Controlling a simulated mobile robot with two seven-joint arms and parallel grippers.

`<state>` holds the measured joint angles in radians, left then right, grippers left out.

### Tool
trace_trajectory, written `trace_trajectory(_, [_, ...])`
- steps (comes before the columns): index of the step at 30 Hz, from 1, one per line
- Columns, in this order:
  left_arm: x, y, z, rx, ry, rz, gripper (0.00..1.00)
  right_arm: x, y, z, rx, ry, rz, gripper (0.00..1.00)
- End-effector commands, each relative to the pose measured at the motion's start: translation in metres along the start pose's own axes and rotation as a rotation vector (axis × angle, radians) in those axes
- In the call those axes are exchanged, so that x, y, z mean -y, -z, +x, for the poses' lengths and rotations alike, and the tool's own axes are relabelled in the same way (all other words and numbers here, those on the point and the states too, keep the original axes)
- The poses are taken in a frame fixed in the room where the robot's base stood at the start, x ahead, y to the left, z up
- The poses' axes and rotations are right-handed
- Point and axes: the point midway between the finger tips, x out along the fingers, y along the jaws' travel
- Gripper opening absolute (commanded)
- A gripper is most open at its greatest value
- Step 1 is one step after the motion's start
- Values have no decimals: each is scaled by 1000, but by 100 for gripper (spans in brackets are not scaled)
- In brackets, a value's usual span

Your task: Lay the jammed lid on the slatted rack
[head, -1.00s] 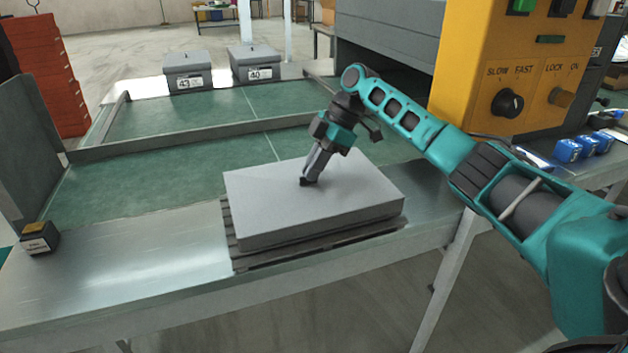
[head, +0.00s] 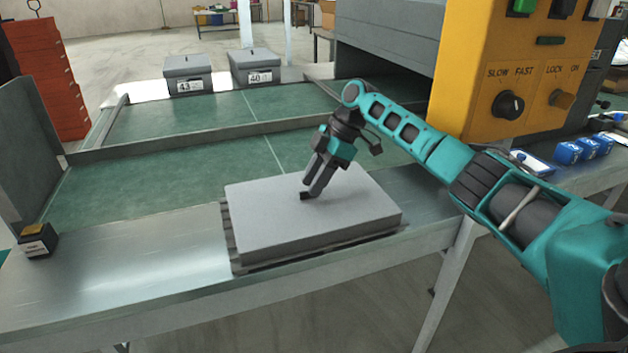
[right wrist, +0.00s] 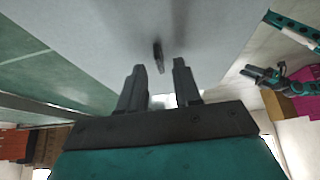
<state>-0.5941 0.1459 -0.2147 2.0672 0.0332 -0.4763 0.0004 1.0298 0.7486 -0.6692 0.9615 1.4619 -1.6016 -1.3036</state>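The lid (head: 345,215) is a large flat grey slab lying level on the dark slatted rack (head: 229,235), whose slats show along its left and front edges. My right gripper (head: 306,192) is over the middle of the lid, fingers apart. In the right wrist view, a small dark tab (right wrist: 158,57) stands on the lid just beyond and between the open fingertips (right wrist: 158,72), with nothing gripped. My left gripper (right wrist: 252,73) shows small at the right of that view, away from the lid; its fingers look parted. It is outside the head view.
The rack stands on a metal table ledge (head: 130,290) beside a green belt (head: 200,165). Two grey lidded boxes (head: 188,75) (head: 254,67) stand at the back. The ledge left of the rack is clear.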

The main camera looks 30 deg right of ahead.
Motion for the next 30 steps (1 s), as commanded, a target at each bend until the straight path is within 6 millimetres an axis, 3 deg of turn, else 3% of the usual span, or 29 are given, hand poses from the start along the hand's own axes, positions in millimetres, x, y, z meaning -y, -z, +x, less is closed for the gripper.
trace_trajectory(6, [1, 6, -5, 2, 0, 7, 43, -1, 1, -39, -1, -4, 1, 33])
trace_trajectory(12, [1, 8, -7, 2, 0, 10, 43, -1, 0, -64, -1, -3, 1, 33])
trace_trajectory(30, [1, 9, -7, 1, 0, 8, 43, 0, 0, -69, 0, -1, 0, 33])
